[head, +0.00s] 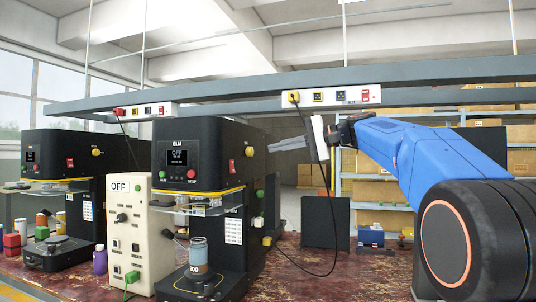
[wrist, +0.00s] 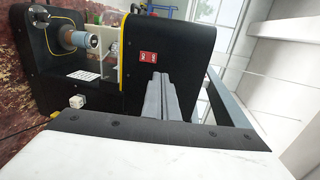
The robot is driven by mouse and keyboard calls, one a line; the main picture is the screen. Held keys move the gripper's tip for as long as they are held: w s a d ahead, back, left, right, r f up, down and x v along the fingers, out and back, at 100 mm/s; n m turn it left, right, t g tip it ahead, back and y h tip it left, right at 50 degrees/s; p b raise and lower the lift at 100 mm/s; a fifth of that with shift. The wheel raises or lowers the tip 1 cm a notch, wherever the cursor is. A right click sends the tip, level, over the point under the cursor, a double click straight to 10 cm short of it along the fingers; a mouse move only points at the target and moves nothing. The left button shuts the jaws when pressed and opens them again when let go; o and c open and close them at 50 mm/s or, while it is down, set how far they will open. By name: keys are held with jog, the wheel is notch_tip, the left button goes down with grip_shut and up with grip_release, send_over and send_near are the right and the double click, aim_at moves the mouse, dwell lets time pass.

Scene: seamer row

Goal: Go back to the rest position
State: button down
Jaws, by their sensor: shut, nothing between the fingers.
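My gripper (head: 271,147) is raised above the bench, to the right of the black ELM seamer (head: 202,160). Its grey fingers point left toward the seamer's side and are together with nothing between them. In the wrist view, the closed fingers (wrist: 158,84) lie in front of the seamer's black side panel (wrist: 188,60), near its red switch. I cannot tell the exact gap between fingertips and panel. My blue arm reaches in from the right in the head view.
A can (head: 198,256) stands on the seamer's lower plate. A cream control box (head: 128,230) marked OFF stands to its left. A second seamer (head: 60,165) is further left. A grey beam with power strips (head: 331,98) runs overhead, and a black cable hangs beside my gripper.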

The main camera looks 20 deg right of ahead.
jog(key=shift+s+d+r, duration=0.2)
jog(key=shift+s+d, duration=0.05)
jog(key=shift+d, duration=0.15)
